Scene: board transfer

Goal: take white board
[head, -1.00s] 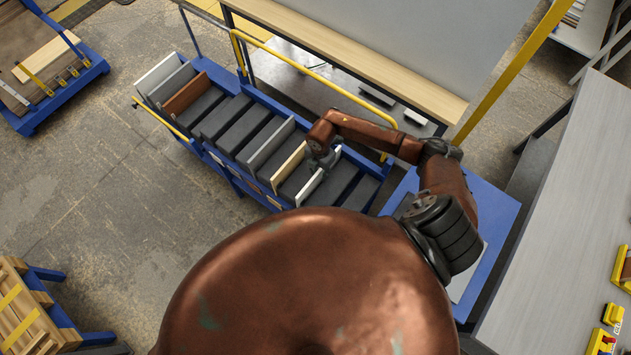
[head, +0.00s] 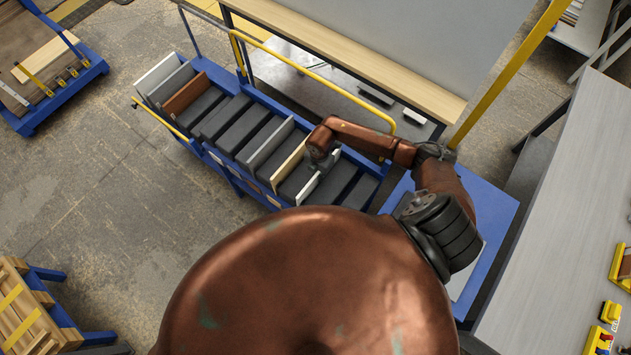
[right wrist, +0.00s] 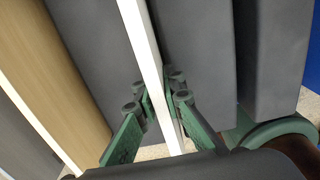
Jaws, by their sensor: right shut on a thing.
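The white board (head: 308,187) stands on edge in the blue rack cart (head: 222,165), toward its right end. In the right wrist view the white board (right wrist: 143,45) runs as a narrow edge between the two green fingers. My right gripper (head: 318,168) reaches down over the cart from the right, and in the right wrist view (right wrist: 160,105) it is shut on the white board. The board's lower part is hidden among the dark panels. My left gripper is not in view.
A wood-coloured board (head: 289,163) stands just left of the white one, with dark grey panels (head: 337,182) on its right. A brown board (head: 186,93) and another white board (head: 159,73) are at the cart's far left. A yellow rail (head: 310,73) runs behind.

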